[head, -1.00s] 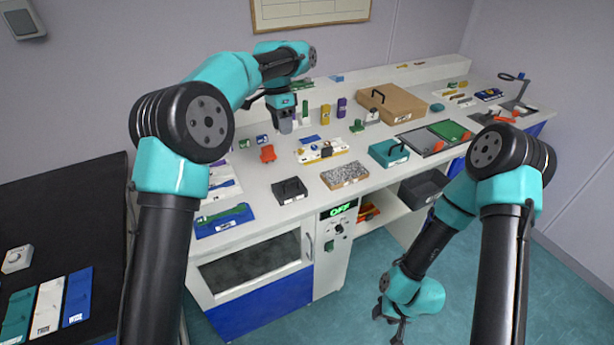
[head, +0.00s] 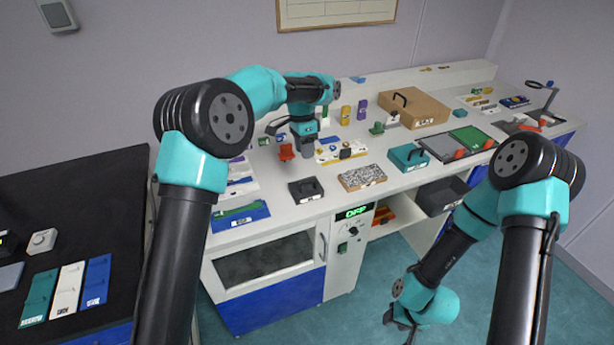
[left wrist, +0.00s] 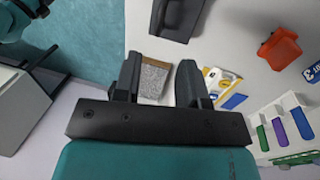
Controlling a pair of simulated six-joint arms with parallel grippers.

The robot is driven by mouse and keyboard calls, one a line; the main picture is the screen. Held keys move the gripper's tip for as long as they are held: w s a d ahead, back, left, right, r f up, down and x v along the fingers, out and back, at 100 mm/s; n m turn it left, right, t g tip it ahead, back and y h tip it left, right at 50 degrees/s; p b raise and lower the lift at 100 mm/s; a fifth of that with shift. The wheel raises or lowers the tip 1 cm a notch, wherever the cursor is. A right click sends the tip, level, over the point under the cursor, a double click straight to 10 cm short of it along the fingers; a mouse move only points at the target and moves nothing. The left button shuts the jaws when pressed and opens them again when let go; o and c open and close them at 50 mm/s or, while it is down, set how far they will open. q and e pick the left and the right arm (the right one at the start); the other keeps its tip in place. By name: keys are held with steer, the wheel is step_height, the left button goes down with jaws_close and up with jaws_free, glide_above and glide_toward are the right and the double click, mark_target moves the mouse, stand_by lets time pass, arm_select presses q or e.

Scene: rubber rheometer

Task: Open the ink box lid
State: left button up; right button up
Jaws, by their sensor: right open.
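A small black box (head: 306,190) with a handle on top sits on the white counter, and its lid looks shut. A teal box (head: 409,157) with a black handle stands further right. I cannot read which one is labelled as the ink box. My left gripper (head: 309,160) points down over the counter just behind the black box. In the left wrist view its fingers (left wrist: 158,82) are apart with nothing held. The black box (left wrist: 178,14) shows at the top there, partly cut off. My right gripper (head: 402,326) hangs low over the floor, open and empty.
A speckled box (head: 362,178) lies right of the black box. An orange-red item (head: 286,152) stands close left of my left gripper. A blue tray (head: 240,216) lies at the counter's left front. A brown case (head: 414,109) stands at the back.

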mark_target(306, 182)
arm_select(q)
steer(key=f, duration=0.3)
steer(key=s+f, duration=0.1)
steer(key=f, duration=0.5)
steer(key=shift+s+d+f, duration=0.25)
steer(key=shift+s+d, duration=0.1)
steer(key=shift+d, duration=0.05)
steer(key=shift+c, duration=0.4)
jaws_close()
